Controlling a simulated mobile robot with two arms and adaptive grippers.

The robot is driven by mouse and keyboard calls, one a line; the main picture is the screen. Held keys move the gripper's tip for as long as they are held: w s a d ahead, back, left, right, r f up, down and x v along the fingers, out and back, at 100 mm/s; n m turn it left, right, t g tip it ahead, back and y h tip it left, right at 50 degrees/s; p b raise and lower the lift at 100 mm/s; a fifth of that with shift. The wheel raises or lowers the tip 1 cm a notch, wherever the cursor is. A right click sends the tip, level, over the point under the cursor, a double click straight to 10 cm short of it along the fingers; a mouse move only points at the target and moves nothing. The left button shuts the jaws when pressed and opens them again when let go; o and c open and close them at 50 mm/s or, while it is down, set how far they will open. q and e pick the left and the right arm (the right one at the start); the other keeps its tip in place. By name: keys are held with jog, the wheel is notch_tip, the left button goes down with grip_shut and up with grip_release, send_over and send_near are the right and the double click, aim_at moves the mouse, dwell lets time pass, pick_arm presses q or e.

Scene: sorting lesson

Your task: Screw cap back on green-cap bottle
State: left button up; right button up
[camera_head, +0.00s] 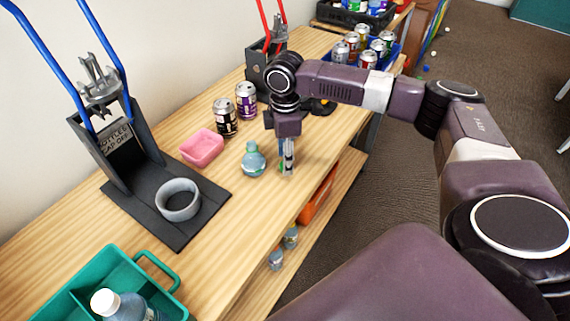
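A small, round blue-green bottle (253,163) stands upright on the wooden table. Its narrow neck points up; whether a cap is on it is too small to tell. My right gripper (287,163) points down just to the right of the bottle, close to the tabletop and apart from the bottle. A small green patch shows at its fingertips, but I cannot tell whether it is a held cap. The finger opening is too small to read. My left gripper is out of view.
A pink bowl (202,147) and two cans (225,117) (246,100) stand behind the bottle. A black press with blue handles (114,175) and a grey ring (178,200) are at left. A green crate (72,301) holds a white-capped bottle (122,306). The table's front edge is close.

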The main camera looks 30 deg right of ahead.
jog(key=shift+f, duration=0.7)
jog(key=shift+c, duration=0.6)
jog(key=c, duration=0.7)
jog(key=shift+o, duration=0.2)
jog(key=shift+r, duration=0.2)
notch_tip(320, 180, up, 20)
jog(key=shift+f, duration=0.15)
